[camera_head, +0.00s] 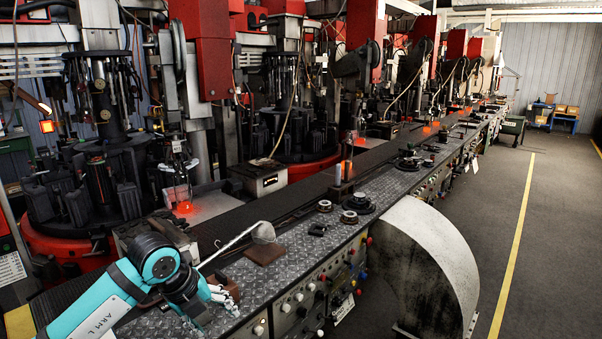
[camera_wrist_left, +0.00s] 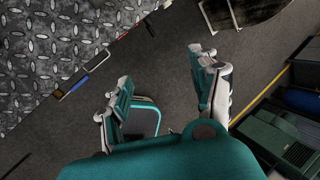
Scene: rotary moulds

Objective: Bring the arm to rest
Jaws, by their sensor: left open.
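My left arm, teal with a white "ARM L" label, comes in from the lower left in the head view. Its gripper (camera_head: 212,302) is at the near end of the metal bench (camera_head: 290,245), close to its front edge. In the left wrist view the two fingers (camera_wrist_left: 163,88) are spread apart. Nothing is between them, and dark floor shows through the gap. A thin rod with a grey lump (camera_head: 263,232) at its end shows beyond the gripper, above a flat brown block (camera_head: 265,254). A second brown block (camera_head: 226,287) is right beside the gripper; I cannot tell if they touch. My right gripper is not in view.
Dark moulding machines with red parts line the left and back. Black ring-shaped parts (camera_head: 357,205) stand on the bench further along. A large curved metal guard (camera_head: 425,255) juts out from the bench front. The floor (camera_head: 560,240) on the right is open, with a yellow line.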

